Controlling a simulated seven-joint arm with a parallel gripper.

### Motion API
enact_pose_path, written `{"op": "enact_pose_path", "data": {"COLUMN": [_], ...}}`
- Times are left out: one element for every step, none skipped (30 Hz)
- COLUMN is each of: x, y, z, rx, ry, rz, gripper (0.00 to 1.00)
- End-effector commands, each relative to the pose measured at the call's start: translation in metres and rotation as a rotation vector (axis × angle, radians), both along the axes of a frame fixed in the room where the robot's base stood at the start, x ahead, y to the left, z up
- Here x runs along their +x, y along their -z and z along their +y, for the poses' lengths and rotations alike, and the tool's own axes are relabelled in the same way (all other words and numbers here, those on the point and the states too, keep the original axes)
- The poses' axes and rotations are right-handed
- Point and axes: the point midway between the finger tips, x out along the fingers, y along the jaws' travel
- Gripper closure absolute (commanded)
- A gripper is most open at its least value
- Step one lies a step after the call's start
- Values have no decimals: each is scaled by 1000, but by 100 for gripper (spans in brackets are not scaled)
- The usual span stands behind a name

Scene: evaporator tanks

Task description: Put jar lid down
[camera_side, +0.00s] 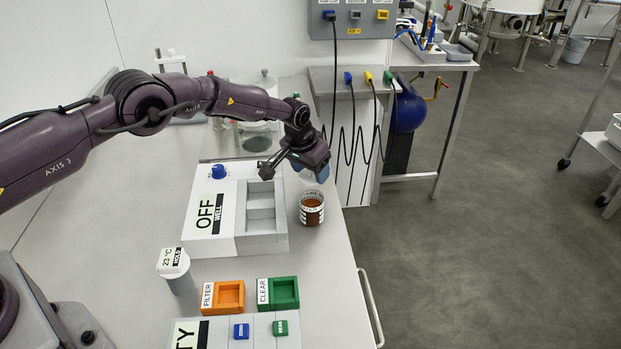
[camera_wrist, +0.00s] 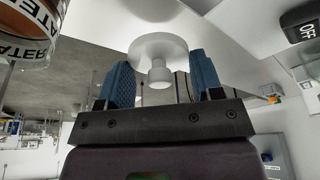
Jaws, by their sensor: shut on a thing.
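In the wrist view, the white round jar lid (camera_wrist: 158,46) has its knob between the blue fingertips of my gripper (camera_wrist: 160,80). My gripper is shut on the lid. In the side view my gripper (camera_side: 312,174) is above and just behind the open glass jar (camera_side: 312,208), near the right edge of the bench. The lid is mostly hidden there by the gripper. The jar holds brown contents and has a lettered band. Part of the jar (camera_wrist: 28,30) also shows at the upper left of the wrist view, apart from the lid.
A white box marked OFF/WELL (camera_side: 222,212) stands left of the jar. An orange FILTER tray (camera_side: 224,297), a green CLEAR tray (camera_side: 278,292) and a grey cylinder (camera_side: 178,272) are in front. Bare bench (camera_side: 325,262) lies in front of the jar.

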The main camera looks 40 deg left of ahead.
Motion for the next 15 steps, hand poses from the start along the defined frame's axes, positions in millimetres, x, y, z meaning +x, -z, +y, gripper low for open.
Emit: {"op": "enact_pose_path", "data": {"x": [0,-1,0,0,0,0,0,0,0,0,0,0,0,0,0], "y": [11,16,21,25,27,29,30,31,31,30,30,30,30,30,31], "z": [0,0,0,0,0,0,0,0,0,0,0,0,0,0,0], "rx": [1,1,1,1,1,0,0,0,0,0,0,0,0,0,0], "ry": [-1,0,-1,0,0,-1,-1,-1,-1,0,0,0,0,0,0], "rz": [3,4,3,2,1,0,0,0,0,-1,-1,-1,-1,-1,0], "gripper": [62,62,62,62,62,62,62,62,62,62,62,62,62,62,62]}}
